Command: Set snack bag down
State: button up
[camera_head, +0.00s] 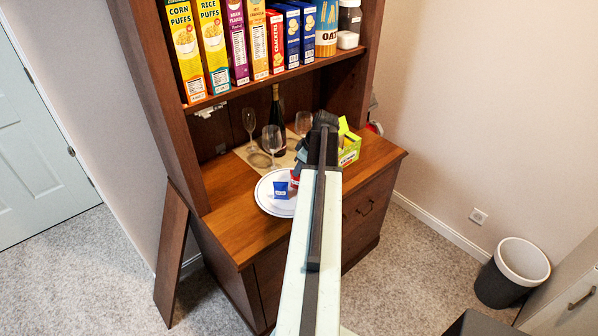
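My arm reaches out over the hutch counter, and my gripper (302,156) is a dark shape at its far end, partly hidden by the arm. Its fingers cannot be made out. A small blue packet (281,190), perhaps the snack bag, shows upright at the white plate (268,206), left of the arm. A small red and white item (294,179) shows just below my gripper, partly covered by the arm. I cannot tell whether my gripper holds either one.
Wine glasses (272,139) and a dark bottle (277,108) stand behind the plate. A green and yellow box (349,148) is right of the arm. Cereal boxes (212,45) line the shelf above. The counter's right front (372,162) is clear. A bin (512,272) stands on the floor.

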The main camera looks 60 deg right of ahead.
jog(key=o, duration=0.4)
jog(key=shift+s+r, duration=0.1)
jog(key=p+v, duration=1.1)
jog(key=v, duration=0.1)
